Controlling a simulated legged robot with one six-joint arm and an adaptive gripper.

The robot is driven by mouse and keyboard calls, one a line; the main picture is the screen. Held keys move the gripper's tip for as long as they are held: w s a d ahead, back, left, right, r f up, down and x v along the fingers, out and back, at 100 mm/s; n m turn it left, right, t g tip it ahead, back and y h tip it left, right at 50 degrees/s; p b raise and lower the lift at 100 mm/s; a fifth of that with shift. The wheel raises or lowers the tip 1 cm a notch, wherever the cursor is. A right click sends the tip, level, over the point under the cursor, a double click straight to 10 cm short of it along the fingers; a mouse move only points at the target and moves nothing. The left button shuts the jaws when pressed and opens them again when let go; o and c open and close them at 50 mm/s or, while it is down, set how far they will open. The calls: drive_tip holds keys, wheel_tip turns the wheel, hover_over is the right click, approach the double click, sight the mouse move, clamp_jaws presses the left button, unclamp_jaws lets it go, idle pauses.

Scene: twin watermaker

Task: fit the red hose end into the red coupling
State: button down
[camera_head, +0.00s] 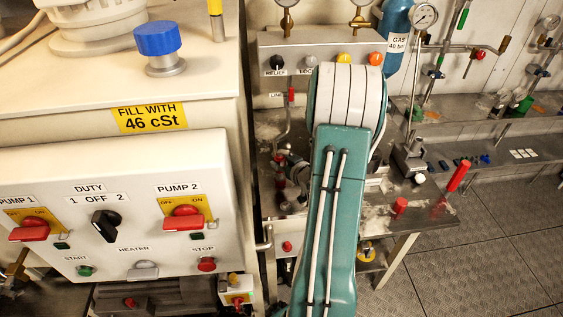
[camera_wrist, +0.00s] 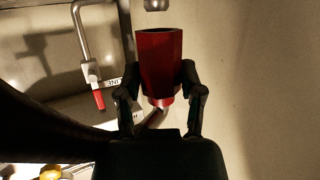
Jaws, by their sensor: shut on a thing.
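In the wrist view my gripper (camera_wrist: 161,97) is shut on a wide red sleeve, which I take as the red hose end (camera_wrist: 159,60). One finger is on each side of its lower part. A paler, narrower piece continues below it. A grey metal fitting (camera_wrist: 157,5) shows at the top edge, in line with the sleeve and apart from it. A bent metal pipe with a red tip (camera_wrist: 99,99) is to the left. I cannot tell which part is the red coupling. In the head view my teal arm hides my gripper and the held piece.
A metal bench (camera_head: 434,211) behind my arm carries a red cup-like part (camera_head: 400,205) and a slanted red rod (camera_head: 459,176). A grey gauge box (camera_head: 300,47) stands at the back. A white control panel (camera_head: 110,205) fills the left. Patterned floor (camera_head: 480,260) at the right is clear.

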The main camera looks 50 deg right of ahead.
sight(281, 174)
drive_tip(key=shift+f, duration=1.45)
idle(0.6)
drive_tip(key=shift+r, duration=0.1)
drive_tip(key=shift+r, duration=1.1)
drive_tip(key=shift+f, duration=1.15)
idle(0.9)
drive_tip(key=shift+c, duration=0.8)
unclamp_jaws()
drive_tip(key=shift+f, duration=0.1)
drive_tip(key=shift+s, duration=0.1)
drive_tip(key=v, duration=1.1)
drive_tip(key=shift+s+a+r, duration=0.2)
drive_tip(key=shift+s+r, duration=0.05)
drive_tip(key=shift+s, duration=0.05)
